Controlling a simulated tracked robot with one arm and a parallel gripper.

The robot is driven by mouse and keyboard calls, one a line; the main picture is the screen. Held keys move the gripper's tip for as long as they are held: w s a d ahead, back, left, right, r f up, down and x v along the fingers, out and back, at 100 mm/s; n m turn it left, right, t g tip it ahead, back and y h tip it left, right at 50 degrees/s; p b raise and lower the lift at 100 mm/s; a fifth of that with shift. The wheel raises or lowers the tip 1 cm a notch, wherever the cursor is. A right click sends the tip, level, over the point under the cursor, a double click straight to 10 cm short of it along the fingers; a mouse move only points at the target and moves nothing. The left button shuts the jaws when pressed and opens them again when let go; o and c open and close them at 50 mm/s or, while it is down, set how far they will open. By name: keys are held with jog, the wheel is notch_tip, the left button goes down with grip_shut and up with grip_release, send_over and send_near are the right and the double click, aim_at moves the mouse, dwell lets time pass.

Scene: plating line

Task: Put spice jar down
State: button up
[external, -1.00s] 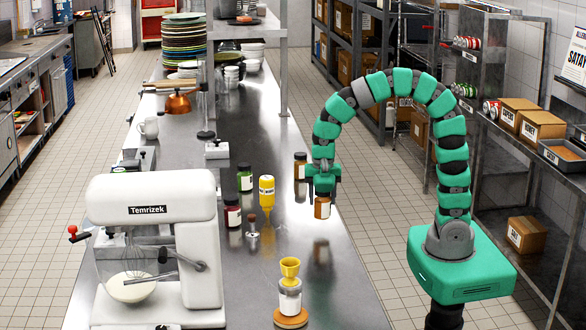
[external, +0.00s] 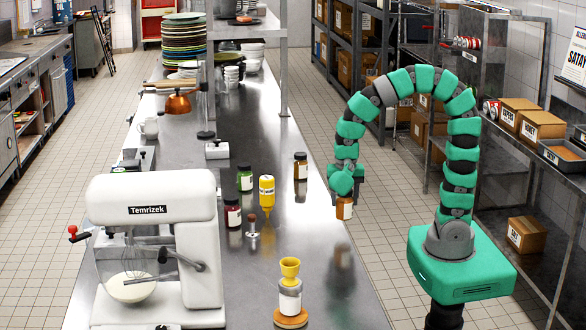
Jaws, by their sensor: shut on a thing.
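The spice jar (external: 344,209), small and orange-brown, hangs upright below my gripper (external: 345,190), which is shut on it. The jar is held above the steel counter (external: 310,250), near its right edge. A faint reflection of it shows in the counter top below, with a gap between. The fingertips are small in this view and partly hidden by the green wrist.
A similar dark-lidded jar (external: 300,166) stands farther back by the edge. A yellow bottle (external: 266,196), a red jar (external: 233,212) and a green jar (external: 244,178) stand left. A white jar with yellow funnel (external: 290,292) stands in front. The right-front counter is clear.

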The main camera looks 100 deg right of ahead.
jog(key=s+a+n+p, duration=0.1)
jog(key=a+n, duration=0.3)
jog(key=a, duration=1.3)
jog(key=s+a+n+p, duration=0.1)
jog(key=s+a+n, duration=0.2)
jog(key=a, duration=1.4)
jog(key=shift+a+n, duration=0.4)
jog(key=shift+n, duration=0.3)
jog(key=shift+r, duration=0.1)
jog(key=shift+w+a+f+p, duration=0.2)
jog(key=shift+w+a+f, duration=0.65)
jog(key=shift+w+a, duration=1.05)
jog(key=shift+w+a+f+p, duration=0.2)
jog(key=shift+w+a+f, duration=0.85)
jog(key=shift+w, duration=1.35)
jog(key=shift+w+a+f+p, duration=0.2)
jog(key=shift+w+a+f, duration=0.4)
jog(key=shift+w+a, duration=1.4)
jog(key=shift+w+d, duration=0.15)
jog(key=shift+d, duration=0.05)
